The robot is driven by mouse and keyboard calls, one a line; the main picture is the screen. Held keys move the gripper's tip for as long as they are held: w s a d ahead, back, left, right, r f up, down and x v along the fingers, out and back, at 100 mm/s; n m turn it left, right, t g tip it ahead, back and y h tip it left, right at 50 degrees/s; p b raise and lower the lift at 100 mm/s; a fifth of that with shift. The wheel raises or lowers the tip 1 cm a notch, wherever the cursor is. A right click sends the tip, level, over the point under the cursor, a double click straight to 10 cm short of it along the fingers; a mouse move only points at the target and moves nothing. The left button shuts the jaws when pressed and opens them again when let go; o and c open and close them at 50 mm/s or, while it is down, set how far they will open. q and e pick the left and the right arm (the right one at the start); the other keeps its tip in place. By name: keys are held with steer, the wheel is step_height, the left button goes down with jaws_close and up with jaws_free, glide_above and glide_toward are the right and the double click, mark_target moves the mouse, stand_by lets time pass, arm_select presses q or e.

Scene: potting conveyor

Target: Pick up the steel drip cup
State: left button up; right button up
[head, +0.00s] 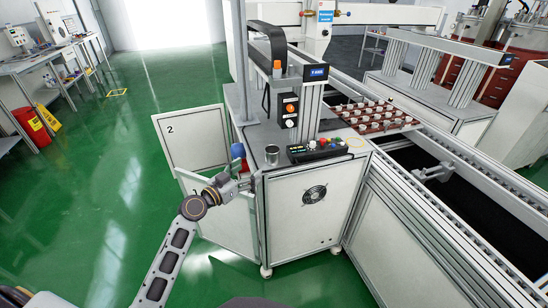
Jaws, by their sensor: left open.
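The steel drip cup (272,154) is a small grey metal cylinder. It stands upright on the left front part of the white machine cabinet's top. My left gripper (256,181) is open, at the cabinet's left front edge, just below and left of the cup in the head view. It looks apart from the cup, with nothing seen between its fingers. The exact gap in depth is hard to tell. My right gripper is not in view.
A button box (318,150) sits right of the cup, with a post and orange-knobbed unit (290,108) behind. Cabinet doors (190,140) stand open at left. A tray of small parts (378,126) lies on the conveyor (455,205). Green floor (110,200) is clear at left.

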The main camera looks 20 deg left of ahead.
mark_target(267, 157)
arm_select(q)
steer(key=shift+w, duration=0.1)
steer(key=shift+p+x, duration=0.4)
steer(key=shift+x, duration=3.5)
steer(key=shift+w+d+f, duration=0.1)
steer(key=shift+w+d, duration=0.1)
steer(key=shift+w, duration=0.1)
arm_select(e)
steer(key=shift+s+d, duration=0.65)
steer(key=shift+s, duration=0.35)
arm_select(q)
steer(key=shift+w, duration=0.15)
